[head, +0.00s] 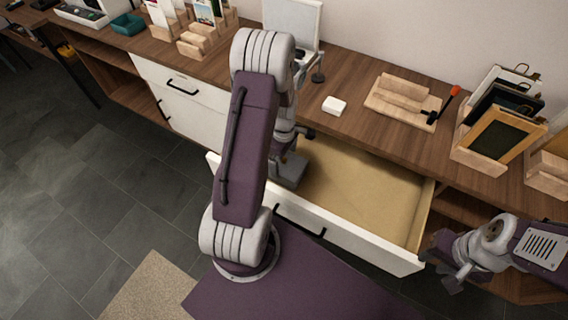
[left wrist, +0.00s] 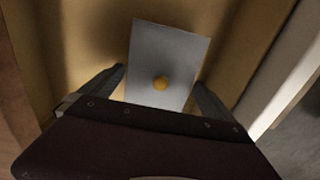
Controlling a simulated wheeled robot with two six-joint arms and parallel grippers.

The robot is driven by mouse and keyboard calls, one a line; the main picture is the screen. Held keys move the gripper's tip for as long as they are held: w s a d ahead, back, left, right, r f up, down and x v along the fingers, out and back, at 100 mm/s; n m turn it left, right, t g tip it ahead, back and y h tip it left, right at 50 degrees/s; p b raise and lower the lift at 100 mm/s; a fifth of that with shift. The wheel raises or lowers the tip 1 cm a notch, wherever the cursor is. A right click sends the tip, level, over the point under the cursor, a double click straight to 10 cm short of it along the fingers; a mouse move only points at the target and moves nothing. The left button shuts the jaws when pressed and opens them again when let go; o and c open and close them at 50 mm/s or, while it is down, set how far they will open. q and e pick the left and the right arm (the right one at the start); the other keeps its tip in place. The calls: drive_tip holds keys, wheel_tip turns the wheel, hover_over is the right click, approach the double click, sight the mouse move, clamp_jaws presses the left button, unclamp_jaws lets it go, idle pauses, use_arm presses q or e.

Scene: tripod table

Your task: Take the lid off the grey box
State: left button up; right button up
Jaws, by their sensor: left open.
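The grey box (head: 289,172) sits inside the open drawer at its left end, partly hidden by my left arm in the head view. In the left wrist view its flat grey lid (left wrist: 172,50) is on, with a round orange-yellow knob (left wrist: 161,84) on it. My left gripper (left wrist: 161,77) is open above the box, with one finger to each side of the knob and nothing between them clearly gripped. My right gripper (head: 441,270) is empty near the drawer's right front corner, its fingers apart.
The drawer (head: 365,190) is otherwise empty. The drawer front (head: 345,239) is a raised edge.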

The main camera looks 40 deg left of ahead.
sight(284, 160)
use_arm(q)
drive_tip(key=shift+c, duration=0.7)
drive_tip(key=c, duration=0.9)
drive_tip(key=shift+o, duration=0.2)
drive_tip(key=shift+r, duration=0.15)
drive_tip(key=shift+r, duration=0.3)
drive_tip(key=r, duration=0.2)
drive_tip(key=r+p, duration=0.1)
drive_tip(key=r, duration=0.1)
drive_tip(key=shift+s+d, duration=0.2)
drive_tip(key=s+d+r+p, duration=0.1)
drive_tip(key=s+d+r, duration=0.5)
drive_tip(key=s+d, duration=0.1)
drive_tip(key=shift+s+d+p, duration=0.35)
drive_tip(key=shift+d+p, duration=0.05)
drive_tip(key=shift+d, duration=0.15)
